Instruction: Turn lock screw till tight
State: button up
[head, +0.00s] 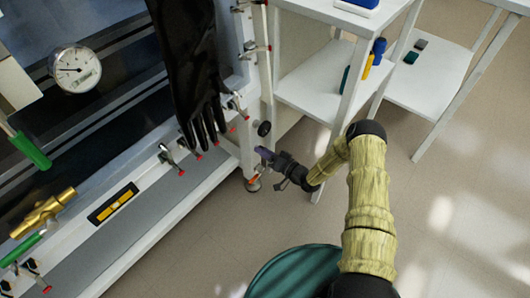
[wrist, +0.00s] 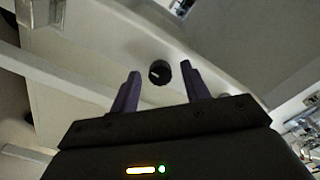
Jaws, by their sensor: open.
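The lock screw looks to be the round black knob (head: 264,128) on the end post of the glovebox frame. In the wrist view the black knob (wrist: 159,72) carries a pale mark and sits beyond the fingertips, between them in the picture. My gripper (head: 262,157) is below the knob in the head view, beside the lower end of the post. Its two purple fingers (wrist: 162,88) are apart with nothing between them. They do not appear to touch the knob. The knob's thread is hidden.
A black glove (head: 190,70) hangs left of the post. Several red-tipped clamps (head: 170,158) line the glovebox frame. A dial gauge (head: 75,69) and a brass valve (head: 42,212) are at the left. A white shelf (head: 315,85) stands close right of the post. Open floor lies at the lower right.

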jog(key=p+v, duration=0.5)
jog(key=v, duration=1.2)
jog(key=shift+s+d+f, duration=0.1)
jog(key=shift+s+d, duration=0.05)
